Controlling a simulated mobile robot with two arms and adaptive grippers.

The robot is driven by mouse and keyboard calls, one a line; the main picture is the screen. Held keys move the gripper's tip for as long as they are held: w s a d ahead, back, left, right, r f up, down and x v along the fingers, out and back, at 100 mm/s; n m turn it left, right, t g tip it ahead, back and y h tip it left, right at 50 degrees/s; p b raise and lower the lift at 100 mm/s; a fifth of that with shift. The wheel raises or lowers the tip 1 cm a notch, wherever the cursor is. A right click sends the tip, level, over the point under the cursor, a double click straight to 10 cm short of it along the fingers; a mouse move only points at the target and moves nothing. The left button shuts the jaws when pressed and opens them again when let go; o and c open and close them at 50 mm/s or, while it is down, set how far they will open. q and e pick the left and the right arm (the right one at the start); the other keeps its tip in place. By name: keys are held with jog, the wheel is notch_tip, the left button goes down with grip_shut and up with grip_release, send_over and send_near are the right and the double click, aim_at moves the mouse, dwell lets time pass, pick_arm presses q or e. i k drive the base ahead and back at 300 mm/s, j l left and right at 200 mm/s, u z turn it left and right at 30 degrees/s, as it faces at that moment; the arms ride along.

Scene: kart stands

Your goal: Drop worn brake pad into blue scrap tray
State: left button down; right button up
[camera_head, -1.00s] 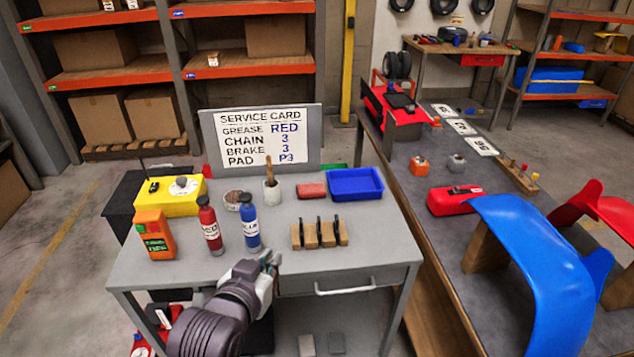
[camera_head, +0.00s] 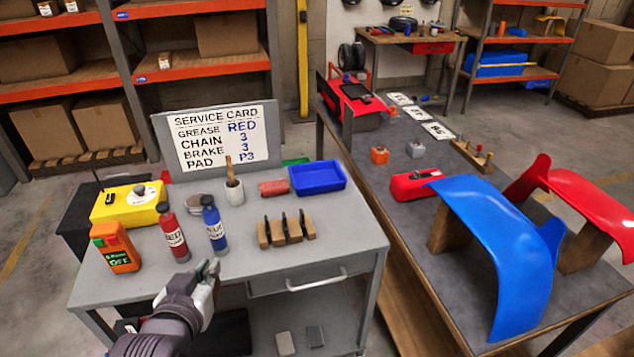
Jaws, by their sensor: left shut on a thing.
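The blue scrap tray (camera_head: 318,190) stands at the back right corner of the grey cart top, open upward, and looks empty. My left gripper (camera_head: 207,270) is at the cart's front edge, in front of the blue bottle (camera_head: 214,226) and well short of the tray. It is shut on a small dark thing at its fingertips. This seems to be the worn brake pad, but the fingers hide most of it. My right gripper is out of view.
A service card (camera_head: 217,135) rises behind.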

aim_at(323, 177)
jog(key=z, duration=1.15)
jog(key=j+z, duration=0.4)
jog(key=j, duration=0.6)
jog(key=j+z, duration=0.4)
jog(key=j, duration=0.6)
